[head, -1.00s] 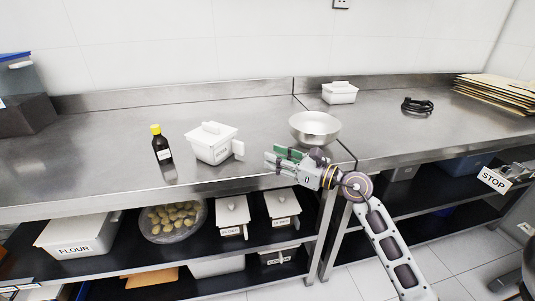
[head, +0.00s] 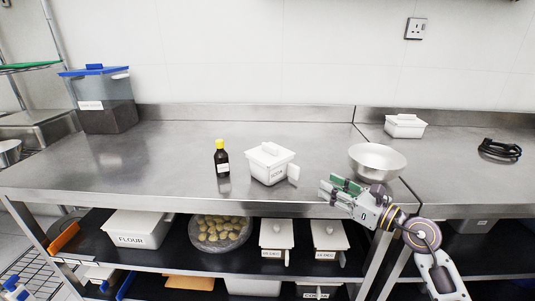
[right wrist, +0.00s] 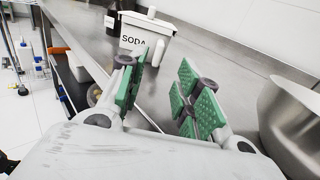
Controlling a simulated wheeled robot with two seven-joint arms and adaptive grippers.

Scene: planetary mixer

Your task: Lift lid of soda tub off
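The soda tub (head: 268,172) is a white tub on the steel counter, with its white lid (head: 270,153) on top and a handle on its right side. In the right wrist view the tub (right wrist: 136,47) shows its SODA label; its lid (right wrist: 150,17) is at the top edge of that view. My right gripper (head: 336,188) is at the counter's front edge, right of the tub and apart from it. In the right wrist view the gripper (right wrist: 158,92) has its green-padded fingers spread with nothing between them. My left gripper is not in view.
A dark bottle with a yellow cap (head: 222,160) stands just left of the tub. A steel bowl (head: 377,162) is close behind and right of my right gripper. Another white lidded tub (head: 405,128) stands at the back right.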

